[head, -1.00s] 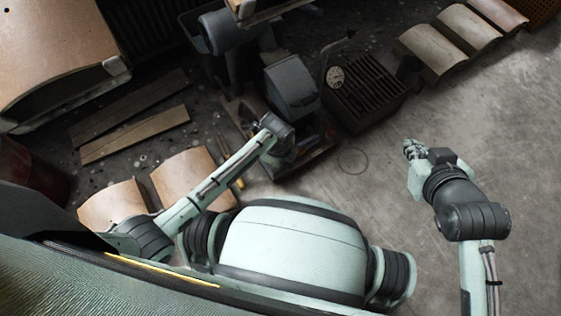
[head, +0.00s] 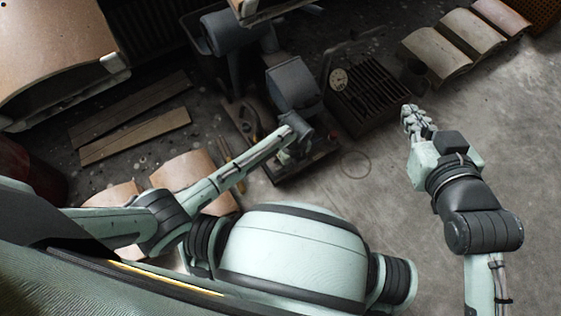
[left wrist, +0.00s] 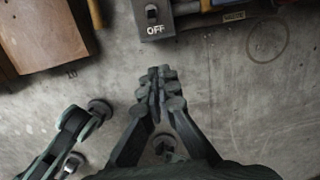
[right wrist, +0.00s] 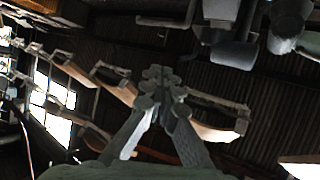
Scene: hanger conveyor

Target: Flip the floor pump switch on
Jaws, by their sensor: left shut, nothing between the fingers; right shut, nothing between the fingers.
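The floor pump's grey switch box (left wrist: 143,28) is at the top of the left wrist view, with a dark toggle (left wrist: 152,11) and a white "OFF" label below it. My left gripper (left wrist: 160,76) is shut and empty, over bare floor below the switch box in that view and apart from it. In the head view my left wrist hides those fingers and the switch cannot be made out. The pump, a grey machine (head: 293,83) on a dark base, stands just beyond that wrist. My right gripper (head: 412,118) is shut and empty, out to the right over the floor.
A dark slatted crate (head: 372,100) with a round gauge stands right of the pump. Curved tan panels (head: 182,173) lie left of my left arm, and planks (head: 135,135) lie behind them. A thin ring (head: 355,164) lies on the floor. Open concrete lies to the right.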

